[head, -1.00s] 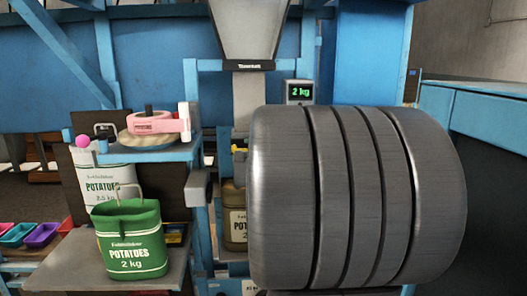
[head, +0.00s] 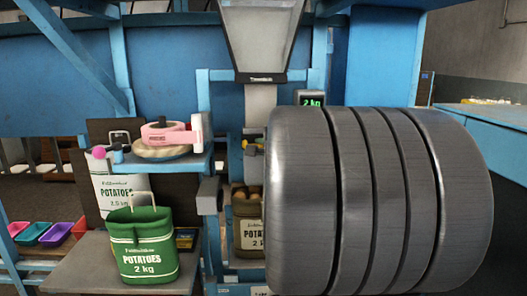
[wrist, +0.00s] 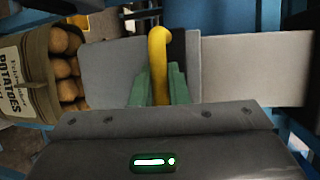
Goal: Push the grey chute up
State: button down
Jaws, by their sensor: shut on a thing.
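The grey chute (head: 260,105) hangs under the steel hopper in the head view. Its lower sleeve (wrist: 110,75) and paler upper tube (wrist: 255,70) show in the wrist view. A yellow handle (wrist: 158,60) sticks out from the sleeve. My gripper (wrist: 160,83) has its green fingers shut on this handle. In the head view my arm hides the gripper. A brown potato sack (head: 249,235) stands below the chute, with potatoes (wrist: 66,65) showing in its open mouth. The sleeve's lower end is close to the potatoes; I cannot tell whether they touch.
A green 2 kg sack (head: 143,245) stands on the left shelf. A pink sewing tool (head: 170,133) lies on the small blue shelf above it. A white sack (head: 120,185) stands behind. The display (head: 311,98) reads 2 kg. Blue frame posts stand close around the chute.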

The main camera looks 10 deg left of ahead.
notch_tip(320, 180, up, 12)
jog(key=p, duration=0.7)
jog(key=shift+r, duration=0.15)
jog(key=c, duration=1.4)
grip_release()
jog(key=shift+d, duration=0.1)
jog(key=shift+s+d, duration=0.2)
jog(key=shift+s, duration=0.1)
jog(key=b+v, duration=0.2)
jog(key=v, duration=1.1)
jog(key=shift+b, duration=0.3)
